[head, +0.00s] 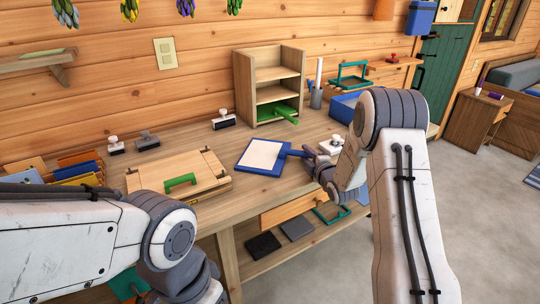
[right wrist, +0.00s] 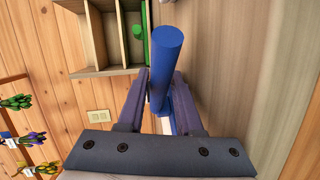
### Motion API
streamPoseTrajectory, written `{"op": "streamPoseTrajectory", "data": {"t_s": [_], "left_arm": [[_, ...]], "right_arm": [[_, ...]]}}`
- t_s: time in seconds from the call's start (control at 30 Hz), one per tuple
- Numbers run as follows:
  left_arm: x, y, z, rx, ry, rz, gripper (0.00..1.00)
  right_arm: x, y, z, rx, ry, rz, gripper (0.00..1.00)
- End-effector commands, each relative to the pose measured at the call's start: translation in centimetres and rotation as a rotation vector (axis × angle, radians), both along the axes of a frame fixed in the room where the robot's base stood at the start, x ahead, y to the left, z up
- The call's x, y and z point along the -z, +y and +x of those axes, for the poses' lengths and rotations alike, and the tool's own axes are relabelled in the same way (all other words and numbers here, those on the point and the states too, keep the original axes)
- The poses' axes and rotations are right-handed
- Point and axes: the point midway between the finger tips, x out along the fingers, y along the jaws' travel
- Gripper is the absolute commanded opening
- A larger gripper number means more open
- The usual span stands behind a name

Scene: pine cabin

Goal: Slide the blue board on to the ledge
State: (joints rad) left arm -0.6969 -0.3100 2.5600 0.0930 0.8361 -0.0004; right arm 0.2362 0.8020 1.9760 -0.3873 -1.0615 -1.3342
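The blue board (head: 245,164) lies flat on the workbench with a white sheet on its face. Its blue handle (head: 295,153) points right, and it also shows in the right wrist view (right wrist: 168,50). My right gripper (head: 312,160) is at this handle; in the right wrist view its two fingers (right wrist: 163,85) stand close on both sides and appear shut on it. I cannot tell which is meant. My left arm is at lower left; its fingers are out of view.
A wooden shelf unit (head: 243,90) stands behind the board with a green board (head: 268,112) in its bottom. A wooden case (head: 150,182) with a green handle lies left. A blue tray (head: 345,108) and pen cup (head: 316,99) stand right.

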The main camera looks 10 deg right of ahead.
Motion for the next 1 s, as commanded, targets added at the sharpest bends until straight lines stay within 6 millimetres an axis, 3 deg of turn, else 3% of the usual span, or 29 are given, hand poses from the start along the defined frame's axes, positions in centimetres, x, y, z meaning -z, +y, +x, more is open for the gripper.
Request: {"op": "streamPoseTrajectory", "data": {"t_s": [0.1, 0.2, 0.67, 0.93, 1.0], "left_arm": [[0.0, 0.0, 0.0, 0.000, 0.000, 0.000, 0.50], [0.0, 0.0, 0.0, 0.000, 0.000, 0.000, 0.50], [0.0, 0.0, 0.0, 0.000, 0.000, 0.000, 0.50], [0.2, 0.0, 0.0, 0.000, 0.000, 0.000, 0.50], [0.3, 0.0, 0.0, 0.000, 0.000, 0.000, 0.50]], "right_arm": [[0.0, 0.0, 0.0, 0.000, 0.000, 0.000, 0.34], [0.0, 0.0, 0.0, 0.000, 0.000, 0.000, 0.00], [-0.7, 0.0, 0.0, 0.000, -0.004, 0.000, 0.00], [-4.8, -0.1, 0.0, 0.000, -0.009, -0.001, 0.00], [-5.4, -1.8, -1.1, 0.008, -0.005, 0.000, 0.00]]}}
